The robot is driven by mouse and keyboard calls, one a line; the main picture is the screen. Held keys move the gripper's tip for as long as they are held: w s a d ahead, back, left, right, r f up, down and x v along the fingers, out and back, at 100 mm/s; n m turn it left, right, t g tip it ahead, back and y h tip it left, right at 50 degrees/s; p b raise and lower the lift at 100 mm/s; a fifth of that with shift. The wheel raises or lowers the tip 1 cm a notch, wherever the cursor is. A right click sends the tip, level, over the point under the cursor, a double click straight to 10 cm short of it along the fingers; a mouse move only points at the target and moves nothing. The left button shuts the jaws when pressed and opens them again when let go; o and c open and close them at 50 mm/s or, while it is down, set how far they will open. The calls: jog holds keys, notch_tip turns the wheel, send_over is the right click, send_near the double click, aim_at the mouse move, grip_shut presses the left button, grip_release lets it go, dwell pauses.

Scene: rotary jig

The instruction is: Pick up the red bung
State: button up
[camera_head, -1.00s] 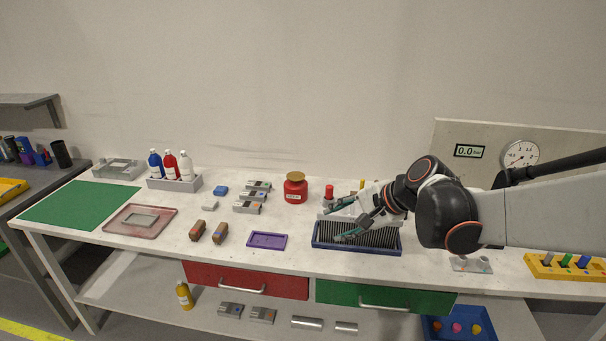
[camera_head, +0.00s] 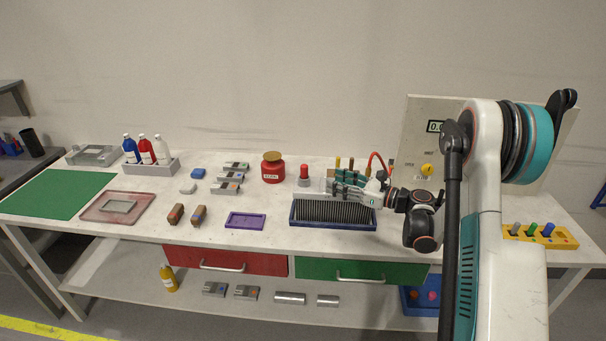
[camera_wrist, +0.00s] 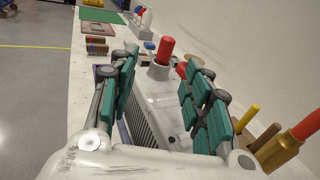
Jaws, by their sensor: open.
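The red bung (camera_head: 304,170) stands upright in a grey-white round holder (camera_head: 304,182) on the bench, right of a red jar. It also shows in the wrist view (camera_wrist: 165,50), framed between my two fingers and beyond their tips. My gripper (camera_head: 333,184) is open, lies low over the back of the black ribbed tray and points left towards the bung. In the wrist view my gripper's teal fingers (camera_wrist: 165,68) are spread and nothing is between them. The fingers look apart from the bung.
The blue-rimmed ribbed tray (camera_head: 333,226) lies below and in front of my gripper. A red jar (camera_head: 273,171) stands left of the bung. Wooden-handled tools (camera_wrist: 280,150) and a red hose (camera_head: 376,160) stand behind and right. A purple tray (camera_head: 245,220) lies front left.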

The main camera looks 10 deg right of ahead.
aim_at(304, 169)
jog(key=b+x, duration=0.1)
jog(key=x, duration=0.6)
jog(key=shift+w+a+f, duration=0.1)
jog(key=shift+w+f, duration=0.05)
jog(key=shift+w, duration=0.25)
jog(key=shift+m+t, duration=0.3)
jog(key=shift+w+d+b+x, duration=0.1)
jog(key=shift+b+x, duration=0.25)
jog(key=shift+x, duration=1.1)
jog(key=shift+w+d+b+x, duration=0.15)
jog(key=shift+b+x, duration=0.2)
jog(key=shift+x, duration=1.05)
grip_shut()
